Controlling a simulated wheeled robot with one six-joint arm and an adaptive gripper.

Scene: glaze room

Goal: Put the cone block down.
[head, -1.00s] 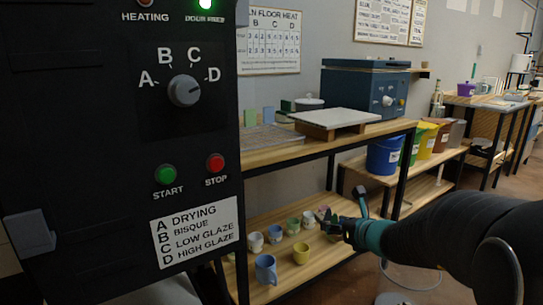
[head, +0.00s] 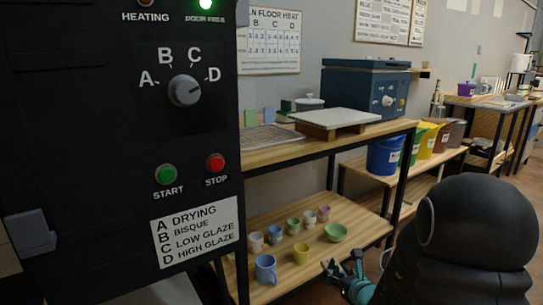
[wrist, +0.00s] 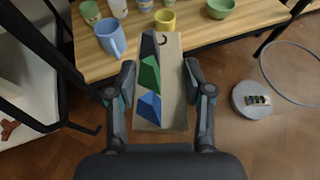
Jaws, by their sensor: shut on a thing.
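The cone block is a tan slab (wrist: 173,85) with a blue, a green and a dark grey cone in a row along its left part. In the wrist view it lies between the two fingers of my gripper (wrist: 160,78), which is shut on it. In the head view my gripper (head: 345,268) is at the front edge of the low wooden shelf (head: 322,258), right of the yellow cup. The block cannot be made out clearly in that view. In the wrist view its far end overlaps the shelf's edge; its height above the shelf is unclear.
The shelf holds a blue mug (head: 265,268), a yellow cup (head: 301,253), a green bowl (head: 336,232) and several small cups. A table (head: 285,152) with a grey slab (head: 335,121) stands above. A grey disc (wrist: 247,98) is on the floor at right.

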